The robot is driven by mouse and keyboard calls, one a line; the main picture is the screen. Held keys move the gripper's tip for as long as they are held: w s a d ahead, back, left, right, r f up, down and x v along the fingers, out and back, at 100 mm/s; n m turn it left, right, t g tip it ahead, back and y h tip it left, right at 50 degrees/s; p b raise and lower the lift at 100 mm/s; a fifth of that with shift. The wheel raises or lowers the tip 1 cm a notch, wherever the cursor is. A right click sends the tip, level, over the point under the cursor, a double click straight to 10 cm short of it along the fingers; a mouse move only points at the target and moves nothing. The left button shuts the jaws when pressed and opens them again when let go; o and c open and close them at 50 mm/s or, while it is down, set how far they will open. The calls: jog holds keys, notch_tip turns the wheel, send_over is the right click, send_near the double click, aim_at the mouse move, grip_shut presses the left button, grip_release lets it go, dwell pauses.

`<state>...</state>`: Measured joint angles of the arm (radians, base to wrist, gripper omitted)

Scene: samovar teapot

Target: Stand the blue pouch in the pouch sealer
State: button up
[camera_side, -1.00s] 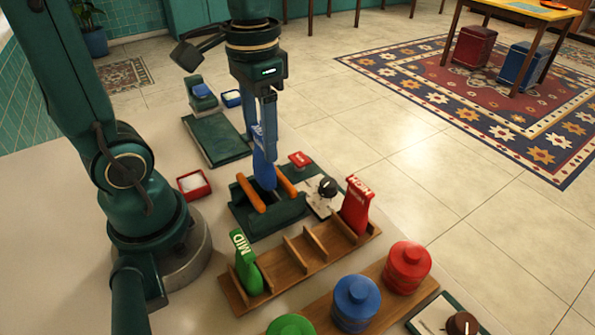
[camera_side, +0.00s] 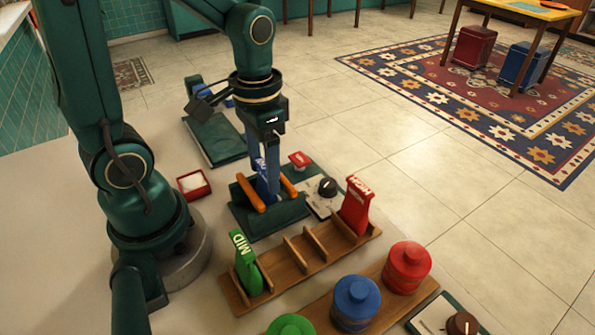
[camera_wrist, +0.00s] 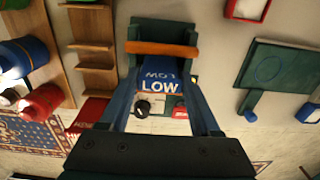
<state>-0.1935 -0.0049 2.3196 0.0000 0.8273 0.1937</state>
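The blue pouch (camera_wrist: 163,87), lettered LOW, stands upright in the dark green pouch sealer (camera_side: 240,219), between its two orange bars. In the side view the upper part of the pouch (camera_side: 259,166) shows, and its foot is hidden by the bars and fingers. My gripper (camera_side: 268,198) points straight down over the sealer, with its fingers reaching to bar level. In the wrist view my gripper (camera_wrist: 163,88) has one finger along each side edge of the pouch, with no clear gap, and appears shut on it. One orange bar (camera_wrist: 161,48) crosses just beyond the pouch.
A wooden rack (camera_side: 291,268) in front holds a green MID pouch (camera_side: 246,264) and a red HIGH pouch (camera_side: 355,207). A black knob panel (camera_side: 327,188) and red button (camera_side: 299,158) sit right of the sealer. A red tray (camera_side: 194,185) is to its left.

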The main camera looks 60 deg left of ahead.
jog(key=o, duration=0.3)
jog(key=shift+r, duration=0.1)
notch_tip(320, 180, up, 12)
jog(key=shift+s+d+f+t, duration=0.45)
jog(key=shift+d+f+t, duration=0.2)
jog(key=shift+t, duration=0.3)
jog(key=shift+s+d+f+t, duration=0.45)
jog(key=shift+d+f+t, duration=0.15)
jog(key=shift+t, duration=0.3)
jog(key=shift+s+d+f+t, duration=0.5)
jog(key=shift+f+t, duration=0.2)
jog(key=shift+t, duration=0.25)
